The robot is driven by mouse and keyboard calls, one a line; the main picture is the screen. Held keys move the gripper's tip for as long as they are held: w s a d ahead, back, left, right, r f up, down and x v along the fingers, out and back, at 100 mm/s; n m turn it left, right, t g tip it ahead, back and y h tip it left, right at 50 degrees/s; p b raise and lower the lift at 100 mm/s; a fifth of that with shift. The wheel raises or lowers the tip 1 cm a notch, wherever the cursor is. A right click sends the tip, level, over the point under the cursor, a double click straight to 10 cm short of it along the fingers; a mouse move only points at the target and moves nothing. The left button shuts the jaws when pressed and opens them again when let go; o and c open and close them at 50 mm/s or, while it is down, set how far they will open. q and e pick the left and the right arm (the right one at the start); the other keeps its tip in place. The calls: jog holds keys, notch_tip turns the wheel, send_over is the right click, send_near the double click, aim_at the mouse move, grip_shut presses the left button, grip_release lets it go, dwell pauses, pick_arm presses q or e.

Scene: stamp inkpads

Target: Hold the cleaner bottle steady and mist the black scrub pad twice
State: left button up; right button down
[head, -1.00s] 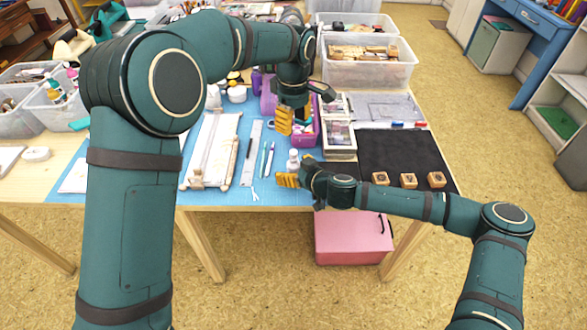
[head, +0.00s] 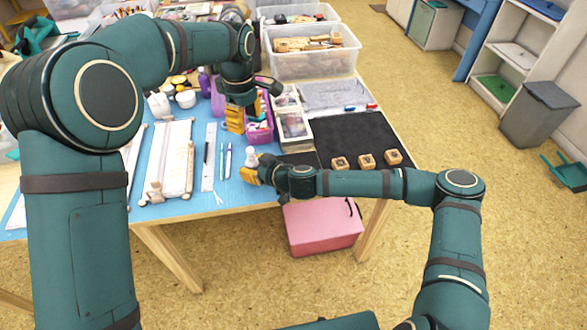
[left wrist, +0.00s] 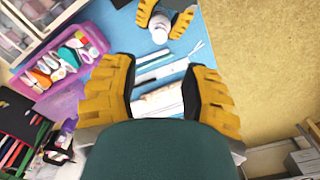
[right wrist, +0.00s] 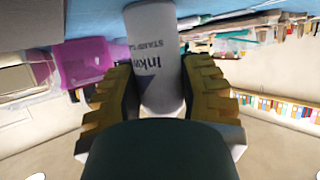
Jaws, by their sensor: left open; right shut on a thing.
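The white cleaner bottle (head: 252,157) stands near the table's front edge. My right gripper (head: 249,174) is shut around its body, one finger on each side. The right wrist view shows the bottle (right wrist: 156,60) with dark lettering between the fingers. The left wrist view shows its white top (left wrist: 159,27) between the right fingers. My left gripper (head: 236,118) is open and empty, above the blue mat behind the bottle, fingers pointing down. A small dark patch (head: 300,158) lies right of the bottle, partly behind my right gripper; I cannot tell if it is the black scrub pad.
A black mat (head: 352,132) with wooden stamps (head: 365,160) lies to the right. A purple basket (head: 262,130) stands close to my left gripper. Pens (head: 226,160) and a long white tool (head: 170,160) lie left on the blue mat (head: 240,190).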

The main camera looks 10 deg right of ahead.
dwell(0.5)
pick_arm(q)
jog(key=c, duration=0.5)
jog(key=shift+r+n, duration=0.2)
jog(key=shift+n, duration=0.1)
grip_shut()
jog(key=shift+n, duration=0.4)
jog(key=shift+f, duration=3.2)
